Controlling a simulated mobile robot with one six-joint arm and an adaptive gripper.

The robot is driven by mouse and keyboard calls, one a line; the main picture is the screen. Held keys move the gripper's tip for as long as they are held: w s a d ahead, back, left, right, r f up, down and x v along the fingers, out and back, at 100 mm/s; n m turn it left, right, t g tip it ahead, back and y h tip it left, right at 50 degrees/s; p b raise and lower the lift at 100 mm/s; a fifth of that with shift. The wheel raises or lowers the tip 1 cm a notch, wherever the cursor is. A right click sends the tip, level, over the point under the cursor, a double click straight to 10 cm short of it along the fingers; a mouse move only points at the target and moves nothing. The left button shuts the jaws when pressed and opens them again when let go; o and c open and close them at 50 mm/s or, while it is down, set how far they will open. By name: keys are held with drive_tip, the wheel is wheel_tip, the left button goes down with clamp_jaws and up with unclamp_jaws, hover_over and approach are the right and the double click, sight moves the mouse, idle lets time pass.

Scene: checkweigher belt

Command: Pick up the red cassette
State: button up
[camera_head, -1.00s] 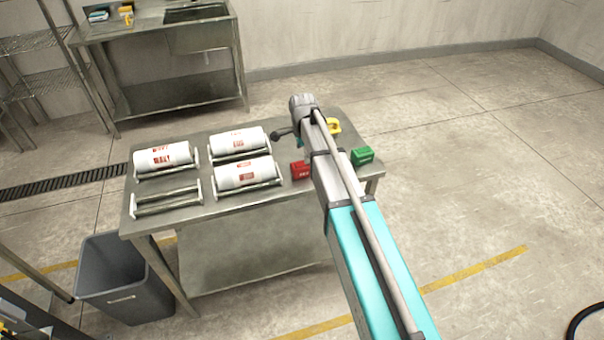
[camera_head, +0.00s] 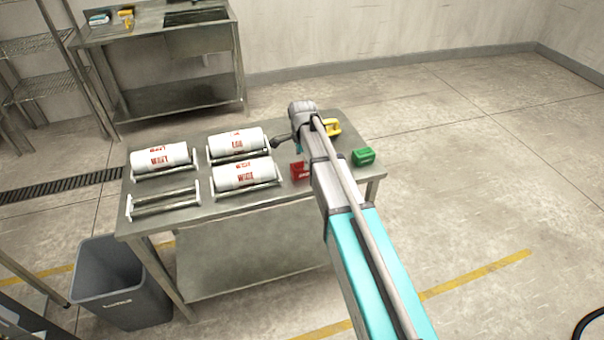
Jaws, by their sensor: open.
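The red cassette (camera_head: 298,172) lies on the metal table (camera_head: 230,213), right of the rolls, and my arm covers its right side. A green cassette (camera_head: 363,157) sits near the table's right end. A yellow cassette (camera_head: 332,127) is behind my arm at the back right. My gripper (camera_head: 279,142) shows as a small dark shape left of my wrist, above and behind the red cassette in the picture. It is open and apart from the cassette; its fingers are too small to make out.
Several white rolls with red print (camera_head: 244,174) lie in cradles on the table's left and middle. One cradle (camera_head: 163,203) at the front left is empty. A grey bin (camera_head: 118,283) stands at the front left. A sink bench (camera_head: 160,35) stands behind.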

sight(302, 165)
drive_tip(key=shift+f+b, duration=1.3)
drive_tip(key=shift+f, duration=0.3)
drive_tip(key=c, duration=1.2)
drive_tip(key=shift+r, duration=0.2)
wheel_tip(302, 165, up, 3)
drive_tip(key=p, duration=0.3)
drive_tip(key=shift+f, duration=0.15)
drive_tip(key=s+d+r+p, duration=0.2)
drive_tip(key=s+r+p, duration=0.8)
drive_tip(key=s, duration=0.4)
drive_tip(key=shift+d, duration=0.1)
